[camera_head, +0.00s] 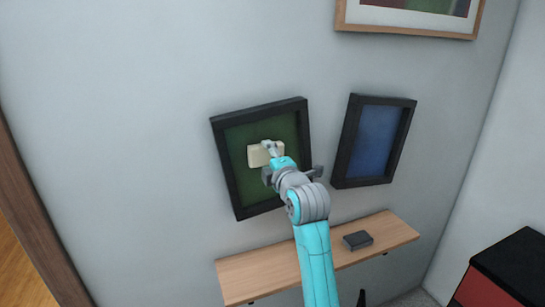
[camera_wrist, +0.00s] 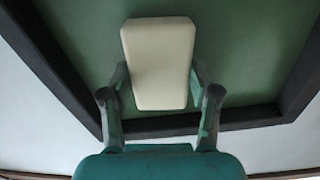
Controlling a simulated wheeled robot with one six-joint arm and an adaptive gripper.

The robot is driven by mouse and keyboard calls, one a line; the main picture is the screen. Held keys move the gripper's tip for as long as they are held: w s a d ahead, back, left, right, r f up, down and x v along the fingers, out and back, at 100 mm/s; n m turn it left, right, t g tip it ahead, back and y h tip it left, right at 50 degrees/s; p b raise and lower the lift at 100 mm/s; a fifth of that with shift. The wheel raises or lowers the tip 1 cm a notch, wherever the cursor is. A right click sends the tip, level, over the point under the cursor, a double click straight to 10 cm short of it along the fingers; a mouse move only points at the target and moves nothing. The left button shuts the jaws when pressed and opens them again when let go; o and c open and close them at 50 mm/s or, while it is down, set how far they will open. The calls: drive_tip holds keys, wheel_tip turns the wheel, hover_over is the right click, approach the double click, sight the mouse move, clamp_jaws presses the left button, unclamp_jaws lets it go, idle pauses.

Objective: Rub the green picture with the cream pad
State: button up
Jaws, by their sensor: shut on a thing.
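The green picture (camera_head: 238,137) hangs on the wall in a black frame, left of centre in the head view. It fills much of the wrist view (camera_wrist: 255,65). The cream pad (camera_head: 256,156) is in front of the green picture, in its middle part. In the wrist view the cream pad (camera_wrist: 158,62) stands between the two fingers of my gripper (camera_wrist: 160,88), which is shut on it. My gripper (camera_head: 268,150) and arm hide part of the picture in the head view. I cannot tell whether the pad touches the picture.
A blue picture (camera_head: 376,140) in a black frame hangs to the right. A wood-framed picture (camera_head: 410,30) hangs above. A wooden shelf (camera_head: 260,275) below holds a dark box (camera_head: 357,240). A black and red cabinet (camera_head: 510,270) stands at the lower right.

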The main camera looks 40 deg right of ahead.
sight(283, 152)
drive_tip(key=shift+w+a+f, duration=0.15)
drive_tip(key=shift+w+a, duration=0.15)
drive_tip(key=shift+a, duration=0.5)
drive_tip(key=shift+w+a+f, duration=0.1)
drive_tip(key=shift+w+a, duration=0.15)
drive_tip(key=shift+a, duration=0.55)
drive_tip(key=shift+s, duration=0.1)
drive_tip(key=s+d+r, duration=0.1)
drive_tip(key=s+d, duration=0.1)
drive_tip(key=d, duration=0.5)
drive_tip(key=shift+d, duration=0.35)
drive_tip(key=shift+s, duration=0.1)
drive_tip(key=shift+v, duration=2.95)
drive_tip(key=shift+a+r, duration=0.1)
